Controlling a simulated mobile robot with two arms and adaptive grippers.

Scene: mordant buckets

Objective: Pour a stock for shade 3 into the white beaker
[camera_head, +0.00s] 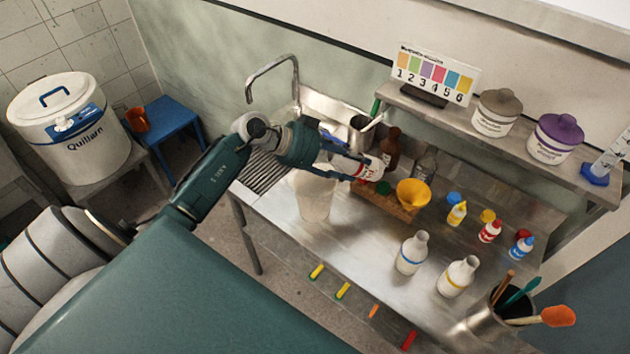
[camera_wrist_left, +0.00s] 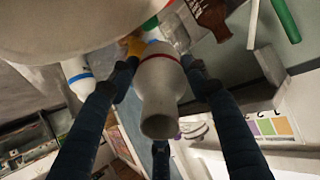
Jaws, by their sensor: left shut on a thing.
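My left gripper (camera_head: 350,165) is shut on a white bottle with a red band (camera_head: 370,170). The bottle is held well off upright, near and above the right side of the white beaker (camera_head: 314,196). In the left wrist view, the bottle (camera_wrist_left: 158,95) lies between the fingers with its open mouth towards the camera; no stream shows. The pale beaker (camera_wrist_left: 75,25) fills the top left there. White bottles with a blue band (camera_head: 411,254) and a yellow band (camera_head: 458,278) stand upright on the bench. The shade card (camera_head: 436,74) shows purple above 3. My right gripper is out of view.
A yellow funnel (camera_head: 413,193), a brown bottle (camera_head: 389,148) and a clear bottle (camera_head: 425,163) stand behind the beaker. Small dropper bottles (camera_head: 490,231) stand at right. A utensil pot (camera_head: 497,310) is at the front right. Bare steel lies before the beaker.

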